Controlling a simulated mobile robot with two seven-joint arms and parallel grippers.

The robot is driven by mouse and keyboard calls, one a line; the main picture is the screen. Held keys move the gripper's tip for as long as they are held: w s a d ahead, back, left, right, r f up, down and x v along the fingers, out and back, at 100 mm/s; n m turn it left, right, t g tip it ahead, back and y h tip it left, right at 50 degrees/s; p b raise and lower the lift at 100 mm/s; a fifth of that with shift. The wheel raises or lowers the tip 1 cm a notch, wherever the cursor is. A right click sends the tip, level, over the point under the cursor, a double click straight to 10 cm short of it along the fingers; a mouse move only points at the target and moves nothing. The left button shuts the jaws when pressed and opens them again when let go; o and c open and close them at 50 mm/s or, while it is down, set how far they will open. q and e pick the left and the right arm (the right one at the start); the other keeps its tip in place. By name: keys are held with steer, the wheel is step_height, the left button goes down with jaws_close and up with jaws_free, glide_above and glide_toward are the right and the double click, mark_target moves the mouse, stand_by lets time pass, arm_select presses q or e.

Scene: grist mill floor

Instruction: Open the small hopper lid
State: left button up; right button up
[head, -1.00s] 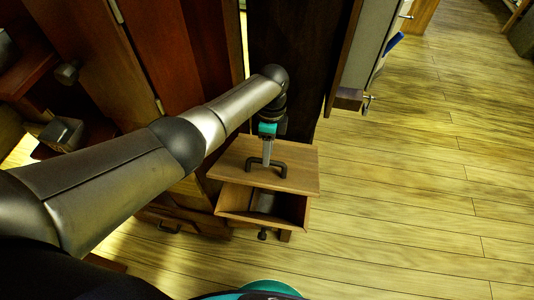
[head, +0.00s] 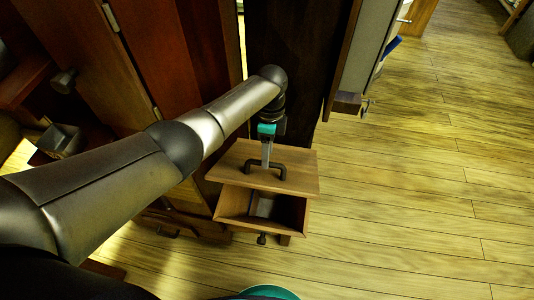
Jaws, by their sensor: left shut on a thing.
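The small hopper is a wooden box (head: 233,204) with its front part uncovered, so its dark inside shows. Its flat wooden lid (head: 303,172) covers the back part, with a dark bar handle (head: 281,172) on top. My left gripper (head: 266,163) points down from above and is shut on the handle. The fingertips partly hide the handle's middle. A dark knob (head: 262,239) sits at the front below the box. My right gripper is not in view.
Tall wooden panels (head: 185,60) stand close on the left, and a dark post (head: 295,60) rises behind the hopper. A grey panel (head: 361,50) stands back right. The plank floor (head: 430,200) is clear on the right.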

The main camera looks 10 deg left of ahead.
arm_select(q)
step_height(320, 180, up, 14)
steer(key=w+p, duration=0.2)
steer(key=shift+w, duration=0.3)
steer(key=shift+f, duration=0.1)
